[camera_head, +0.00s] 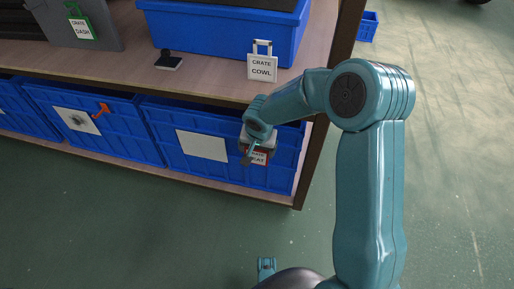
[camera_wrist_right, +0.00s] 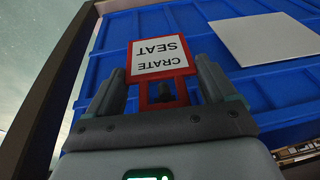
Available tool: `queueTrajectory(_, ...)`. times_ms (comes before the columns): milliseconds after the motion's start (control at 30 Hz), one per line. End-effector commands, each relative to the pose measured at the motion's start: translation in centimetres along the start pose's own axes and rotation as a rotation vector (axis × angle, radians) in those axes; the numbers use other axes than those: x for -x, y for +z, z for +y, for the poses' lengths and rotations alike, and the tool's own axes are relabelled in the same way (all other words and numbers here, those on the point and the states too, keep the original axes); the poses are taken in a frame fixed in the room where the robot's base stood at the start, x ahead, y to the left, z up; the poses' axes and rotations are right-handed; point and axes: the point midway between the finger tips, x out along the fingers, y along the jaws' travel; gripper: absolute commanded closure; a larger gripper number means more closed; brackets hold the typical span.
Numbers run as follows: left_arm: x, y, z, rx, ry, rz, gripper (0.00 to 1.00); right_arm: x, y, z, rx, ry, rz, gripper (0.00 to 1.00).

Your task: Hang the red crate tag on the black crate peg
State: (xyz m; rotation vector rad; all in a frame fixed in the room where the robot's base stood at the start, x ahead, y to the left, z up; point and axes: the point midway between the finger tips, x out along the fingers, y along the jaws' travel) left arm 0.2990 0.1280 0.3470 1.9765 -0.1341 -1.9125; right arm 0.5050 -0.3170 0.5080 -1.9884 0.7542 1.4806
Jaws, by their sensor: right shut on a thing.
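The red crate tag (camera_head: 259,158) is in my right gripper (camera_head: 250,152), in front of the right-hand blue crate (camera_head: 167,146) on the lower shelf. In the right wrist view the tag (camera_wrist_right: 160,53) has a red frame and a white label reading CRATE SEAT, upside down. My right gripper (camera_wrist_right: 160,92) is shut on the tag's narrow red loop. In the head view the peg is not visible, and my gripper hides part of the crate front. My left gripper is not in view.
A white panel (camera_head: 202,145) is on the crate front. An orange peg (camera_head: 102,109) sticks out of the crate to the left. Above stand a white COWL tag (camera_head: 262,67), a green DASH tag (camera_head: 80,27) and a small black item (camera_head: 168,61). The shelf post (camera_head: 311,160) is close right.

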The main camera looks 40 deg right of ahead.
Motion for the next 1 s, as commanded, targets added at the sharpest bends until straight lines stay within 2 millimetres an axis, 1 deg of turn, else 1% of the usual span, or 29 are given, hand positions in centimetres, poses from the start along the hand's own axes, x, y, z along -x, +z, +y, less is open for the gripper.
queueTrajectory(100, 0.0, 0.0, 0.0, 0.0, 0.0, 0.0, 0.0, 0.0, -0.1, 0.0, 0.0, 0.0, 0.0, 0.5)
queueTrajectory(133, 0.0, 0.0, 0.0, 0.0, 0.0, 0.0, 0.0, -0.1, -0.1, 0.0, 0.0, 0.0, 0.0, 0.12)
queueTrajectory(167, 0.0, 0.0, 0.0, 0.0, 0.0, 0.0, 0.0, 0.0, -0.1, 0.0, 0.0, 0.0, 0.0, 0.02)
queueTrajectory(200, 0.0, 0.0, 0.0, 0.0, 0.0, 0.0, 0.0, 0.0, -0.1, 0.0, 0.0, 0.0, 0.0, 0.0)
queueTrajectory(433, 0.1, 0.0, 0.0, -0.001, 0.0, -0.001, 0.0, 0.1, -0.2, 0.0, 0.0, 0.0, 0.0, 0.0)
queueTrajectory(567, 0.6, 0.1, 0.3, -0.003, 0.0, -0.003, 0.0, 1.6, -0.2, -0.1, 0.0, -0.001, 0.003, 0.0)
queueTrajectory(667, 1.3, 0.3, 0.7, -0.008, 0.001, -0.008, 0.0, 3.9, -0.3, -0.1, -0.001, -0.002, 0.003, 0.0)
queueTrajectory(900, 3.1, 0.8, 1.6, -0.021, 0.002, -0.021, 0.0, 10.5, -0.3, -0.1, 0.0, -0.003, 0.004, 0.0)
queueTrajectory(1000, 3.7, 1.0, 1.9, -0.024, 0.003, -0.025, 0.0, 12.8, -0.2, -0.1, -0.001, -0.003, 0.003, 0.0)
